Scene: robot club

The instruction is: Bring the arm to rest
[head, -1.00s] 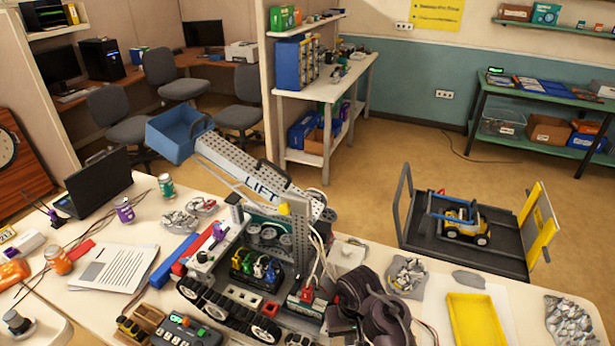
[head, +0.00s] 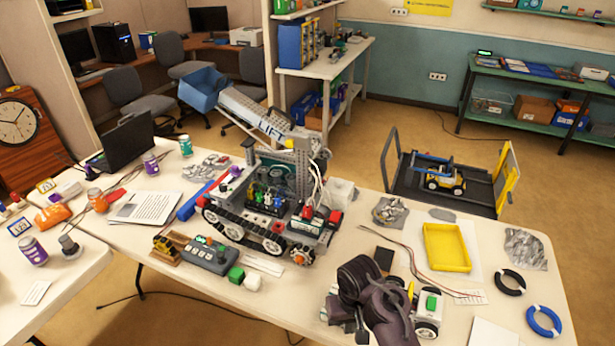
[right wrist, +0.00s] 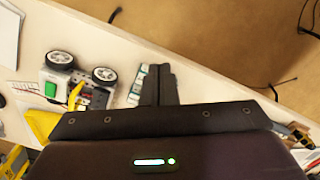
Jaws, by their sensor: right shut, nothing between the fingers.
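My right gripper (head: 352,324) is low over the near part of the white table (head: 300,292) in the head view, beside a small white wheeled robot with a green button (head: 431,303). My dark wrist hides part of that robot. In the right wrist view my two dark fingers (right wrist: 159,84) are together with nothing between them. The small robot (right wrist: 75,84) lies to their left there, apart from them. A pale block-like item (right wrist: 138,86) shows close beside the fingers; I cannot tell whether they touch. My left gripper is not in view.
A tracked lift robot (head: 268,200) stands mid-table, with a grey controller (head: 207,256) in front. A yellow tray (head: 447,248), black ring (head: 510,282) and blue ring (head: 543,321) lie to the right. Open floor (head: 215,312) shows before the table's front edge.

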